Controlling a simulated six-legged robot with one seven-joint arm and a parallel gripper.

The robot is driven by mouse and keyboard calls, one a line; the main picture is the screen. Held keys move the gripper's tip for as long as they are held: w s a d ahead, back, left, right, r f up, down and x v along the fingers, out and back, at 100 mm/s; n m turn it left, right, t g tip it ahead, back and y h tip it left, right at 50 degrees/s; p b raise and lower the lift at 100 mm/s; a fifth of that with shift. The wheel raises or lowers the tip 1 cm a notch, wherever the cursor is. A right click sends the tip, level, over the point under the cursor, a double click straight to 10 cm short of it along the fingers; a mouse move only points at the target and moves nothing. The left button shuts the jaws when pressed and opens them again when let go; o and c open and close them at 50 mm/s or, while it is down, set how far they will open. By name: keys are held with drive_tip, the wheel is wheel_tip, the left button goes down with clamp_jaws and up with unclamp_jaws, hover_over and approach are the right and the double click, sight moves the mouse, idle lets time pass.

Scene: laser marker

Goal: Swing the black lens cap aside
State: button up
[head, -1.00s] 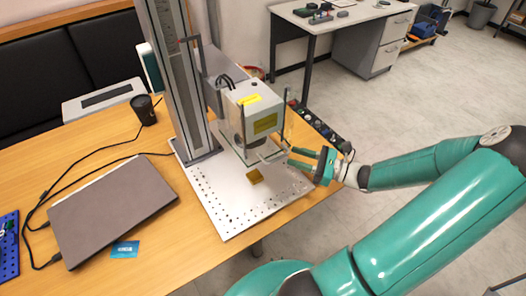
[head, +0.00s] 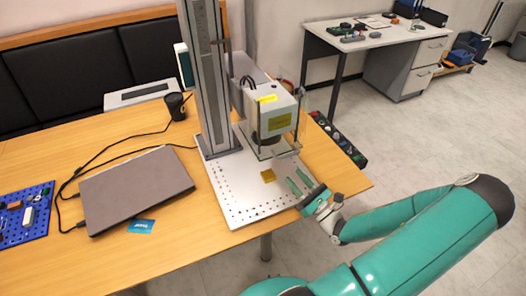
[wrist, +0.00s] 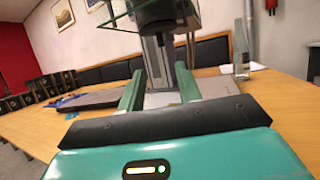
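The white laser marker head (head: 268,108) hangs on a tall grey column above the perforated metal plate. A dark round part (head: 265,138) sits on its underside. In the wrist view a black round piece (wrist: 160,15) shows from below at the top; I take it to be the lens cap on the lens, but its edges and hinge are not clear. My gripper (head: 297,182) is open and empty, low over the plate's right side, below and right of the head. Its two fingers stand apart in the wrist view (wrist: 158,90), under the black piece and not touching it.
A clear guard (head: 262,152) surrounds the space below the head. A small brass plate (head: 268,176) lies on the perforated plate (head: 232,205). A black control strip (head: 337,140) lies right of the head. A closed laptop (head: 135,188) lies at left.

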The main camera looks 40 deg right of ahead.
drive_tip(key=x, duration=1.4)
clamp_jaws()
